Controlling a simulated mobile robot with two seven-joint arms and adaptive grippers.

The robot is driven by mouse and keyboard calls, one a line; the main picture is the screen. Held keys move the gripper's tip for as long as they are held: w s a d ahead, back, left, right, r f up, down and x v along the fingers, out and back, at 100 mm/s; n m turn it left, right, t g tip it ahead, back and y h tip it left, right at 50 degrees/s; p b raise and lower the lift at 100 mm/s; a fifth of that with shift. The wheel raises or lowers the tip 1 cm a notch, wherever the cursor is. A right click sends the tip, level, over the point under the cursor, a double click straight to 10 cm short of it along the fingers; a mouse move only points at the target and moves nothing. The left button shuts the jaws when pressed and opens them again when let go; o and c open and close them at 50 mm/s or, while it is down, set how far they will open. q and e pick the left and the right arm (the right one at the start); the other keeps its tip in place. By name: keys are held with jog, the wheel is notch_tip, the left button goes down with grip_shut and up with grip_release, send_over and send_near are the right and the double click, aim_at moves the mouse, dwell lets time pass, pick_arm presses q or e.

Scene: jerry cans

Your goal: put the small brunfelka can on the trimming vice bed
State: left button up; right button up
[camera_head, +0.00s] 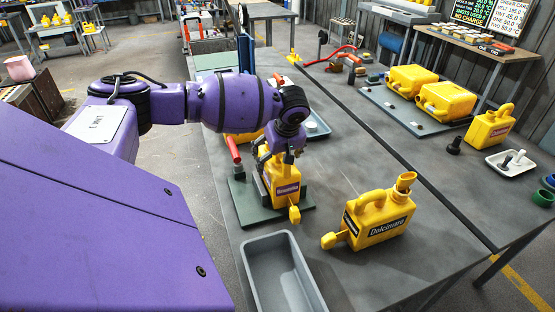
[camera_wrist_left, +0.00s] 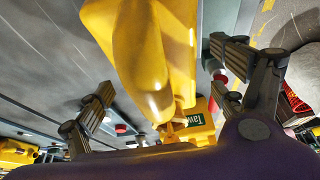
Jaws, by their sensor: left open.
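A small yellow can with a purple label that seems to read Brunfelka (camera_head: 288,190) stands upright on the dark green trimming vice bed (camera_head: 244,207). The bed has a red-handled lever (camera_head: 233,149) at its left. My left gripper (camera_head: 274,156) is at the top of this can, with its fingers on either side of the handle. In the left wrist view the open fingers (camera_wrist_left: 160,70) are spread apart with the yellow can body and handle (camera_wrist_left: 145,60) between them, and gaps show beside it. My right gripper is not in view.
A yellow Dalensard can (camera_head: 378,218) stands to the right, and an empty grey tray (camera_head: 262,246) lies in front. Another yellow can (camera_head: 240,138) is partly hidden behind my arm. Further cans (camera_head: 445,100) and a white tray (camera_head: 510,163) stand at the right.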

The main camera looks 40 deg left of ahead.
pick_arm(q)
jog(key=v, duration=1.1)
jog(key=shift+p, duration=0.4)
